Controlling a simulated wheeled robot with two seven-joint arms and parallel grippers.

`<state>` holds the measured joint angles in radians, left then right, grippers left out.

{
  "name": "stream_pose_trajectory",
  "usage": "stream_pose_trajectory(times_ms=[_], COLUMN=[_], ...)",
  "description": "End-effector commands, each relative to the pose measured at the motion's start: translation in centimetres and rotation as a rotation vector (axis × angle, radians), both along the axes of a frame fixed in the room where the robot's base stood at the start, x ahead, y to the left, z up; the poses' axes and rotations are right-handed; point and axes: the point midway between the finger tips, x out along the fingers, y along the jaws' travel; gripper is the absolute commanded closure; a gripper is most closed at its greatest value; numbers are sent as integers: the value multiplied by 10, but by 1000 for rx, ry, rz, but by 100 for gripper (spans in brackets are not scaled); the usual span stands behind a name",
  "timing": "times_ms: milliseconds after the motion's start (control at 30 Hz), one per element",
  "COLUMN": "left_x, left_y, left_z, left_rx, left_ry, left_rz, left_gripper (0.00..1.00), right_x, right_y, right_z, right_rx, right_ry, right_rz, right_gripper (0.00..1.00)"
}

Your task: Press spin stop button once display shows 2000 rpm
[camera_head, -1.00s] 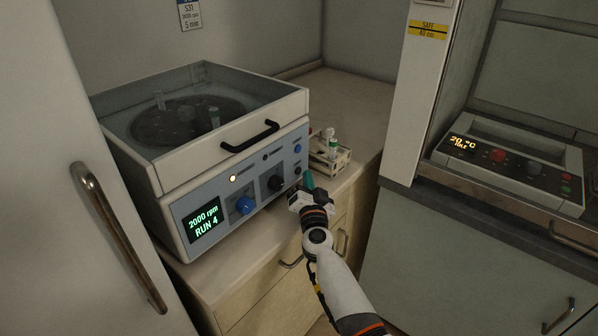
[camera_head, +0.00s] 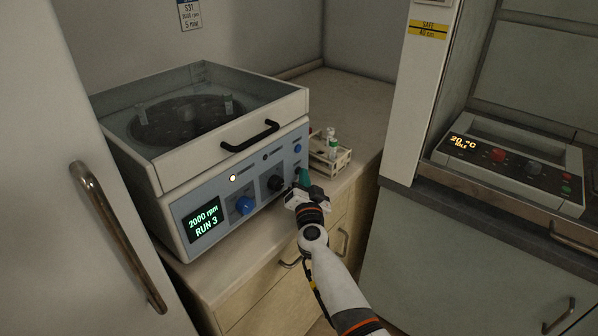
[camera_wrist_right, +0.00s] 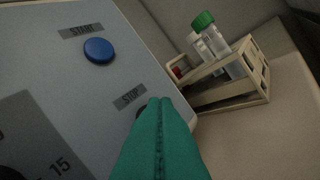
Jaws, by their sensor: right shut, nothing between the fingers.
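The centrifuge (camera_head: 190,165) stands on the bench with its lid down. Its display (camera_head: 203,219) reads "2000 rpm RUN 3". The blue START button (camera_head: 298,148) is at the upper right of its front panel, and also shows in the wrist view (camera_wrist_right: 99,50). Below it, under the STOP label (camera_wrist_right: 129,97), the dark stop button (camera_wrist_right: 139,112) is mostly hidden by my fingertips. My right gripper (camera_head: 304,176) is shut and empty, its green fingers (camera_wrist_right: 160,104) pointing at the stop button. I cannot tell whether they touch it. My left gripper is out of view.
A small rack (camera_head: 331,157) with capped tubes stands on the bench just right of the centrifuge, close to my right gripper. A black lid handle (camera_head: 250,137) juts out above the panel. A heater unit with a "20 °C" display (camera_head: 463,144) stands at the right.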

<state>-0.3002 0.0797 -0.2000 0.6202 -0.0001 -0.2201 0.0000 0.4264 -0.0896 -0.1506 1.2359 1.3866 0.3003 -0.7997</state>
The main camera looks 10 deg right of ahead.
Motion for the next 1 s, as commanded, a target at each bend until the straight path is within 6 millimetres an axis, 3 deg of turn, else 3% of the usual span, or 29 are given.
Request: stream_pose_trajectory(times_ms=[600,1000], left_x=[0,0], left_y=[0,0], left_z=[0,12], left_rx=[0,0], left_ry=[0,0], left_rz=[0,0], left_gripper=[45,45], right_x=[3,-10], right_y=[2,-7], right_z=[1,1], right_rx=[2,1], right_ry=[-1,0], right_rz=[1,0], right_gripper=[100,100])
